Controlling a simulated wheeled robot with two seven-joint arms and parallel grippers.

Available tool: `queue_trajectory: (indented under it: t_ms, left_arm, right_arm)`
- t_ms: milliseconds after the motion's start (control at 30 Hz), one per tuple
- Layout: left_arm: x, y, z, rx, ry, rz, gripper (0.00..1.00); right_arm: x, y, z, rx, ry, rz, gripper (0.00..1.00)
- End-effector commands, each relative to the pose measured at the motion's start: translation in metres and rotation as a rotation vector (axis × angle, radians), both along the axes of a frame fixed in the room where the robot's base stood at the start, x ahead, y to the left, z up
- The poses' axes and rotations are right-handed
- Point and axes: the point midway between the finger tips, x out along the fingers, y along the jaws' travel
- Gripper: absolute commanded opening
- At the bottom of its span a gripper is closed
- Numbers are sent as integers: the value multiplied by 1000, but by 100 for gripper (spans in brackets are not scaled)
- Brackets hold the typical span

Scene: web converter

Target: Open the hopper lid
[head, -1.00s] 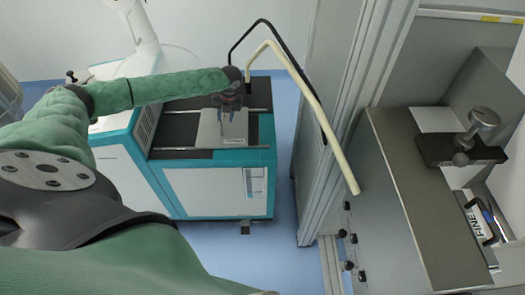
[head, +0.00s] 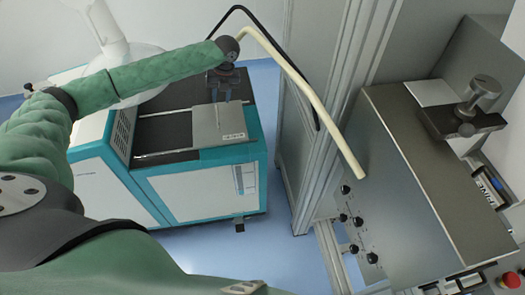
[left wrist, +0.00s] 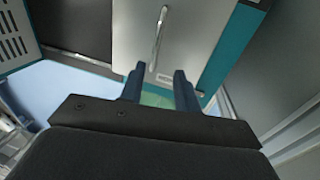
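The grey hopper lid (head: 207,128) lies flat on top of the white and teal machine, with a small label near its front right corner. In the left wrist view the lid (left wrist: 195,25) fills the upper middle, and a slim metal handle (left wrist: 158,38) stands out on it. My left gripper (head: 221,93) points down near the lid's far edge. In the left wrist view its two dark fingers (left wrist: 159,78) are apart with nothing held between them, and the handle lies just beyond the tips. My right gripper is not in view.
The white and teal machine (head: 200,190) stands on a blue floor. A cream pipe (head: 300,85) and a black pipe arch beside it, close to my left wrist. A metal frame (head: 335,80) and grey cabinet (head: 385,200) stand on the right.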

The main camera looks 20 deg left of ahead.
Motion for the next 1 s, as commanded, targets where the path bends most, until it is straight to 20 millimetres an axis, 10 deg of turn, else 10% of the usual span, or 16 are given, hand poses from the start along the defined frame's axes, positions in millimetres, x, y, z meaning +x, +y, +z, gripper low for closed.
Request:
queue_trajectory:
  t_ms: [1000]
  left_arm:
    - [-44, -124, -78, -89, -127, 254, 32]
  right_arm:
    - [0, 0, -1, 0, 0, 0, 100]
